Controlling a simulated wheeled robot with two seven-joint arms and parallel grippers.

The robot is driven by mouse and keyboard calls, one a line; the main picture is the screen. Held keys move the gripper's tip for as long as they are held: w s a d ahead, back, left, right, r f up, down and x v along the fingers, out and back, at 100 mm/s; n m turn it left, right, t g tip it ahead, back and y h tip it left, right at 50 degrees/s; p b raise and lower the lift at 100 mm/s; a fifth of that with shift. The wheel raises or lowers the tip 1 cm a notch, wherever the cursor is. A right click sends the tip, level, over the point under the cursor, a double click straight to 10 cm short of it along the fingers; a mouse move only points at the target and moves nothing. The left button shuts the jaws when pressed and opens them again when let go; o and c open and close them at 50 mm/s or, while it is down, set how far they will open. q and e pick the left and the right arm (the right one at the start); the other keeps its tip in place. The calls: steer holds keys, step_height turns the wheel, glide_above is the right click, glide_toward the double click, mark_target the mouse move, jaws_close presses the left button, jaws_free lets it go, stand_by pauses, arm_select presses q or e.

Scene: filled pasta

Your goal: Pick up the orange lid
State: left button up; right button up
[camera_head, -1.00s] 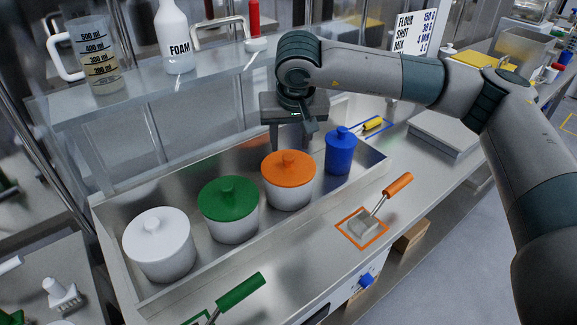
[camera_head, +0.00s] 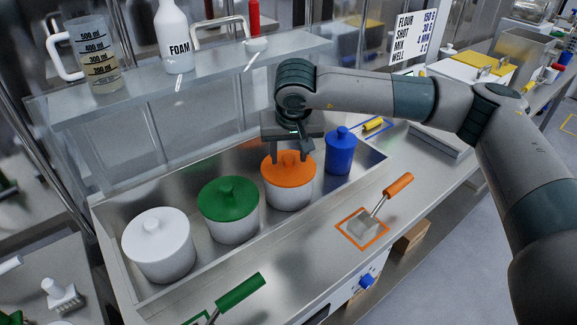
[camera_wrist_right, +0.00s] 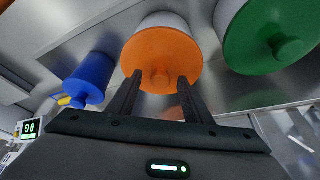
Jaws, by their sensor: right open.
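The orange lid (camera_head: 288,172) sits on a white round container (camera_head: 289,196) in the metal tray, and its top knob shows. In the right wrist view the orange lid (camera_wrist_right: 162,60) is straight ahead, with its knob between the fingers. My right gripper (camera_head: 291,160) is open and empty, pointing down just above the lid, its fingers on either side of the knob. In the right wrist view the fingers of the gripper (camera_wrist_right: 157,92) are spread. I cannot tell whether they touch the lid. My left gripper is not in view.
A glass shelf (camera_head: 140,92) runs behind.

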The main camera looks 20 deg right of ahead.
mark_target(294, 157)
jaws_close()
steer(key=shift+r, duration=0.15)
steer(key=shift+r, duration=0.2)
step_height(294, 157, up, 3)
steer(key=shift+r+p, duration=0.15)
steer(key=shift+p, duration=0.25)
steer(key=shift+d+r, duration=0.45)
steer(key=shift+d, duration=0.15)
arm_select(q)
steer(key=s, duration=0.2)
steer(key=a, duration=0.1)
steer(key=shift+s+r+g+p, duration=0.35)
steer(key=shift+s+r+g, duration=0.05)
arm_select(e)
steer(key=d+r, duration=0.6)
steer(key=d, duration=0.4)
steer(key=shift+d, duration=0.25)
steer(key=shift+a, duration=0.1)
